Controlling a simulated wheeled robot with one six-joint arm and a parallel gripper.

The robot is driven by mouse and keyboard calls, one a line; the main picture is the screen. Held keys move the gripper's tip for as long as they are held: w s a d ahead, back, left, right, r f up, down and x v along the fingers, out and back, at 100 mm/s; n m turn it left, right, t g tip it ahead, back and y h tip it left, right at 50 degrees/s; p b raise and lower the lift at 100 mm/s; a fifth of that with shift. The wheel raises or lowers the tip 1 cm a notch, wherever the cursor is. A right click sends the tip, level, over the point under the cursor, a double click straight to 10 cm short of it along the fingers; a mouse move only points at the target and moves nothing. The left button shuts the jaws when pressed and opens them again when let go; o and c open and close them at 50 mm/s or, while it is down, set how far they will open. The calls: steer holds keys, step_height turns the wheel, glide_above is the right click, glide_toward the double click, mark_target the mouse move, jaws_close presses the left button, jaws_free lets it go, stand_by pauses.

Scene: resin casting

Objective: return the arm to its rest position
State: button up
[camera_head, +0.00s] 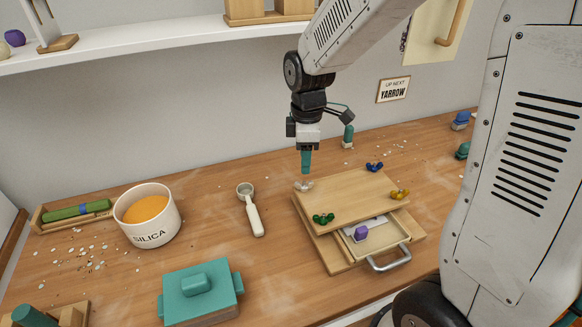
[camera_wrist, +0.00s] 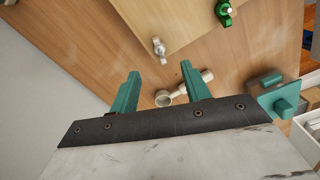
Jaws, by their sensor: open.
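My gripper (camera_head: 306,168) has teal fingers and points down over the far-left corner of a wooden press-like box on the bench. In the wrist view my gripper (camera_wrist: 160,70) shows two teal fingers spread apart with nothing held between them. A pale wing-shaped knob (camera_head: 303,185) sits at that corner, just below the fingertips in the head view. In the wrist view the knob (camera_wrist: 159,48) lies beyond the fingers; the exact gap is hard to tell. My arm reaches in from the upper right, bent down at the wrist.
The box's wooden top (camera_head: 350,190) also bears green (camera_head: 323,218), blue (camera_head: 374,166) and yellow (camera_head: 399,194) knobs. Its open drawer holds a purple piece (camera_head: 361,233). A scoop (camera_head: 252,212), silica bowl (camera_head: 147,217) and teal-lidded box (camera_head: 198,290) stand left. A shelf (camera_head: 150,37) hangs behind.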

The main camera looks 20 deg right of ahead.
steer(key=shift+s+r+m, duration=0.1)
steer(key=shift+s+m, duration=0.05)
steer(key=shift+m, duration=0.25)
steer(key=s+d+r+m, duration=0.1)
steer(key=s+r+m, duration=0.3)
steer(key=s, duration=0.4)
steer(key=s+d+r+m+t, duration=0.1)
steer(key=s+r+m, duration=0.3)
steer(key=s, duration=0.3)
steer(key=s+d+r+m, duration=0.1)
steer(key=s+r+m, duration=0.3)
steer(key=s, duration=0.4)
steer(key=shift+s+r+m, duration=0.2)
steer(key=shift+s+m, duration=0.15)
steer(key=shift+m, duration=0.15)
